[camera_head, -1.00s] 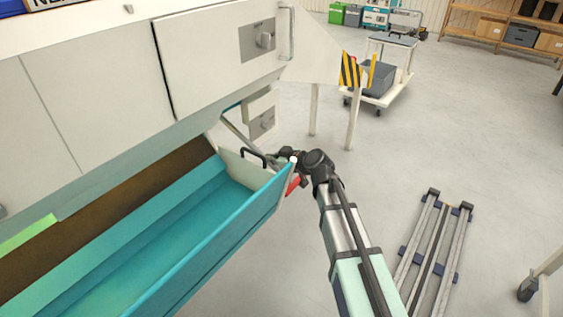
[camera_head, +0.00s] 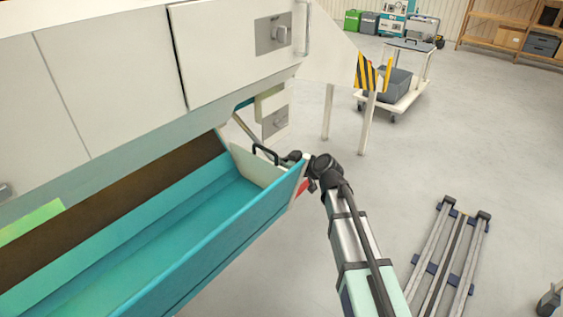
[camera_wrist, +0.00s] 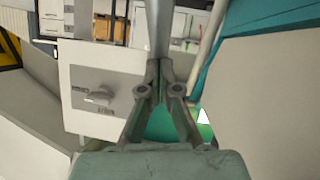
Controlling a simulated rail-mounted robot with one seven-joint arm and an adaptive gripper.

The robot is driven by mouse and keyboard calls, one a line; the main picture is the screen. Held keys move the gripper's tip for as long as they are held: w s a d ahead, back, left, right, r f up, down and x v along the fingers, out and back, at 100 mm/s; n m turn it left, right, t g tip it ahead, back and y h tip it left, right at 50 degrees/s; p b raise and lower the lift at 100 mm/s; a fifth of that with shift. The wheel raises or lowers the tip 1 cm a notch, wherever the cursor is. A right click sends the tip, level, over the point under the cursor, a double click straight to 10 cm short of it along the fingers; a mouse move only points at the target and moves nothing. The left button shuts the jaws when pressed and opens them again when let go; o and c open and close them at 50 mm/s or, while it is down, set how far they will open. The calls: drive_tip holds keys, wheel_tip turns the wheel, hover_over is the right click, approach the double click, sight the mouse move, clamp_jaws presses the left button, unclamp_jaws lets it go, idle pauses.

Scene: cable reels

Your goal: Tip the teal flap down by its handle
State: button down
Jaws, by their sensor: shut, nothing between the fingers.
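The teal flap (camera_head: 215,235) is a long trough-like panel hanging from the white machine in the head view. My gripper (camera_head: 291,157) is just right of the handle, at the flap's far right corner. Whether it touches the handle is hidden. In the wrist view my gripper (camera_wrist: 162,68) has its fingers together and empty, with a grey metal rod (camera_wrist: 158,25) beyond the tips. A teal part (camera_wrist: 265,14) shows at upper right.
A grey switch plate with a knob (camera_head: 275,122) sits on the machine behind the flap, beside a slanted strut (camera_head: 243,127). A trolley (camera_head: 398,95) and rails (camera_head: 450,260) are on otherwise open floor.

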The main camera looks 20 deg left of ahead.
drive_tip(key=shift+a+f, duration=0.15)
drive_tip(key=shift+f, duration=0.2)
